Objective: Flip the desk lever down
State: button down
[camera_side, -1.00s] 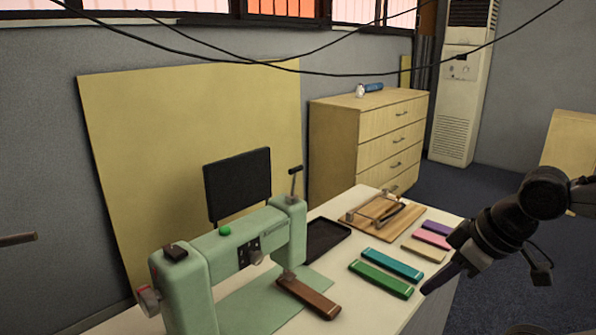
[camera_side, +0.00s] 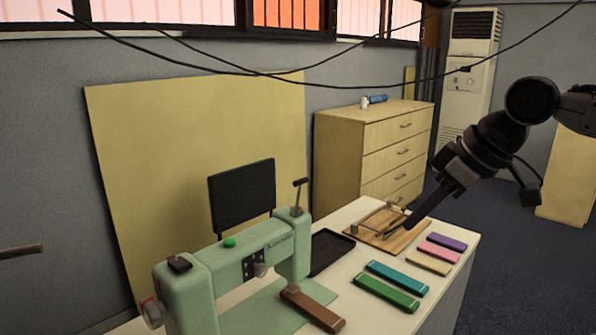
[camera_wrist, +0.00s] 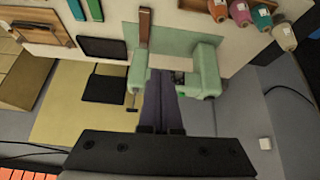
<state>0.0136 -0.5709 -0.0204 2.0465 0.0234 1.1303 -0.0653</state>
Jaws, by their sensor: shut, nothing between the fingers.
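A pale green machine (camera_side: 240,250) like a sewing machine stands on the white table. A dark upright T-shaped handle (camera_side: 299,194), possibly the lever, rises from the machine's right end. In the wrist view, the machine (camera_wrist: 208,72) lies just beyond my fingers, and a small dark handle (camera_wrist: 133,98) shows beside its left end. My gripper (camera_side: 411,226) is shut and empty. It hangs to the right of the handle, clearly apart from it, and overlaps the wooden board in the side view. Its fingers (camera_wrist: 160,80) point toward the machine in the wrist view.
A wooden board (camera_side: 392,240) carries a metal frame. Several coloured bars (camera_side: 397,276), a brown bar (camera_side: 312,311) and a black tray (camera_side: 330,250) lie on the table. A dark panel (camera_side: 242,195) stands behind the machine. Spools (camera_wrist: 240,14) show in the wrist view.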

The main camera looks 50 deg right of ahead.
jog(key=w+d+r, duration=0.2)
jog(key=w+r, duration=1)
jog(key=w, duration=0.4)
send_over(298, 195)
notch_tip(298, 195, down, 5)
jog(key=shift+s+d+m+g, duration=0.15)
jog(key=shift+d+m+g, duration=0.1)
jog(key=shift+m+g, duration=0.05)
jog(key=x, duration=1.1)
jog(key=shift+s+r, duration=0.1)
jog(key=shift+s, duration=2.15)
